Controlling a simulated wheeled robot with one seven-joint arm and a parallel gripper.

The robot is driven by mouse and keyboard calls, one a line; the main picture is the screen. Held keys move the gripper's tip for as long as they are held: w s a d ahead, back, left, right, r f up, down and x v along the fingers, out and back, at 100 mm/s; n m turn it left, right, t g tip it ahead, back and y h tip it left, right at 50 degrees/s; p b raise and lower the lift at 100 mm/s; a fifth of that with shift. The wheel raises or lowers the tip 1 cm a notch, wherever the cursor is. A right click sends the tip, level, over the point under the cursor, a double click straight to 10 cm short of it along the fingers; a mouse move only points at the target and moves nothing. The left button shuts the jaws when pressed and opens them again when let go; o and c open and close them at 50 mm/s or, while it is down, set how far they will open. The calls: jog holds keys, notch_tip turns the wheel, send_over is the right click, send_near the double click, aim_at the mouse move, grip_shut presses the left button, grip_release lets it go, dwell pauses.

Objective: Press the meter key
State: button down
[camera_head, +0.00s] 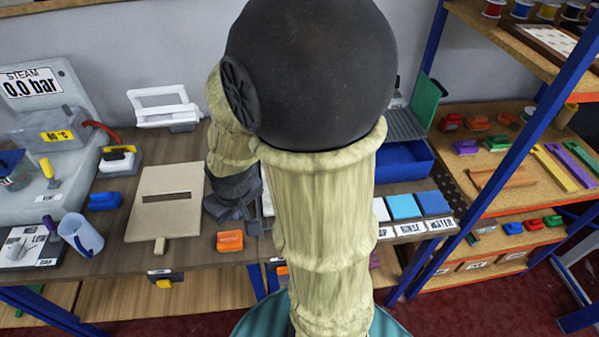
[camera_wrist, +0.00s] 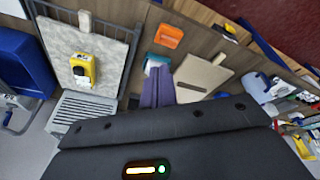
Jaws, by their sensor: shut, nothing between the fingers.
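A yellow meter (camera_wrist: 83,70) with dark parts on its face lies on a pale speckled pad (camera_wrist: 62,48) in the wrist view; I cannot make out its key clearly. In the head view my arm hides the meter. My gripper (camera_wrist: 160,72) is shut and empty, its fingers pointing over the bench to the right of the meter in the wrist view, apart from it. A teal and white item (camera_wrist: 154,62) shows just beyond the fingertips. In the head view my gripper (camera_head: 248,222) is dark and partly hidden by my arm, near an orange block (camera_head: 230,241).
A wooden board with a slot (camera_head: 165,215) lies left of my gripper. A clear cup (camera_head: 80,235) and a blue block (camera_head: 104,201) stand farther left. A blue tray (camera_head: 405,165), blue pads (camera_head: 403,206) and a loaded shelf (camera_head: 500,150) are at the right.

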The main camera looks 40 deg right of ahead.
jog(key=w+d+f+n+t+p, duration=0.1)
jog(key=w+d+n+t+p, duration=0.25)
jog(key=d, duration=0.75)
jog(key=w+d+n+t+p, duration=0.1)
jog(key=w+d+n+p, duration=0.25)
jog(key=w+d, duration=0.55)
jog(key=s+d+f+n+b, duration=0.1)
jog(key=d+f+b, duration=0.1)
jog(key=f, duration=0.1)
jog(key=s+d+f+n+t+y+b, duration=0.1)
jog(key=d+f+b, duration=0.1)
jog(key=f+b, duration=0.1)
jog(key=s+d+f+n+y+b, duration=0.1)
jog(key=d+f+b, duration=0.1)
jog(key=f, duration=0.1)
jog(key=shift+s+d+f+b, duration=0.2)
jog(key=shift+d+f+b, duration=0.1)
jog(key=shift+f+b, duration=0.1)
jog(key=shift+f, duration=0.15)
jog(key=shift+w, duration=0.1)
dwell(0.5)
